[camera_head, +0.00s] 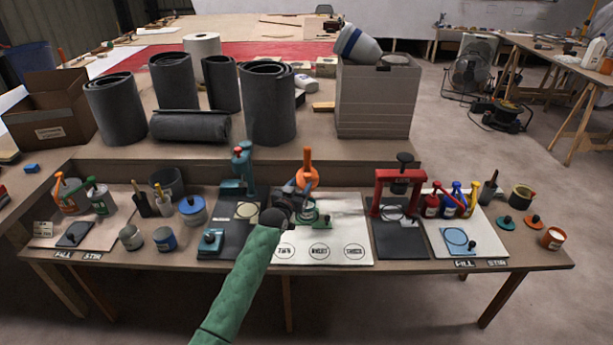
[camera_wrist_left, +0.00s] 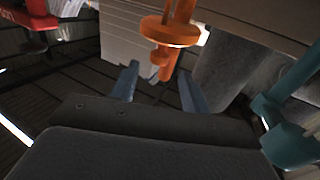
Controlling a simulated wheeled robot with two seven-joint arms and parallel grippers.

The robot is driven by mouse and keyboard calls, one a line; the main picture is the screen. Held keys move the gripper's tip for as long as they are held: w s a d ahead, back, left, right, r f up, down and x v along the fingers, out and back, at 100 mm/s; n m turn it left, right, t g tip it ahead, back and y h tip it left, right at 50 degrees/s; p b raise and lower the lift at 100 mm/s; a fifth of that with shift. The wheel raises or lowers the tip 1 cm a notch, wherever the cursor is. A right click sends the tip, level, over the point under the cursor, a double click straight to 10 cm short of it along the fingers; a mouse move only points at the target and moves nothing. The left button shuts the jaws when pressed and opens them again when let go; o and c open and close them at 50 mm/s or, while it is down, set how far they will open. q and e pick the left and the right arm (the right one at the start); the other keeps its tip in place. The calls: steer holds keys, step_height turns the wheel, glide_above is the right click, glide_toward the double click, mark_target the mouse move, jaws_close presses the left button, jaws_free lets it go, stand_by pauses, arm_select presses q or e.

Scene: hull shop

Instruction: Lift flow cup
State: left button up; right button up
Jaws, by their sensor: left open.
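An orange piece with a round flange and an upright stem (camera_head: 307,165), apparently the flow cup, stands above the middle of the bench. In the left wrist view the orange piece (camera_wrist_left: 170,30) shows beyond the fingertips, its top cut off by the frame edge. My left gripper (camera_head: 303,188) reaches in over the bench just below and in front of the orange piece. A small green round part (camera_head: 314,218) sits below, partly hidden by the gripper. My right gripper is not in view.
A teal press (camera_head: 243,172) stands left of my gripper and a red press (camera_head: 398,178) to the right. A white mat with marked circles (camera_head: 345,229) lies in front. Cans, bottles and black rolls (camera_head: 268,105) crowd the sides and back.

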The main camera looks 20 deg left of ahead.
mark_target(307, 174)
arm_select(q)
steer(key=shift+w+d+p, duration=0.25)
steer(key=shift+w, duration=1.4)
steer(key=shift+w+d+p, duration=0.2)
steer(key=shift+w, duration=1.4)
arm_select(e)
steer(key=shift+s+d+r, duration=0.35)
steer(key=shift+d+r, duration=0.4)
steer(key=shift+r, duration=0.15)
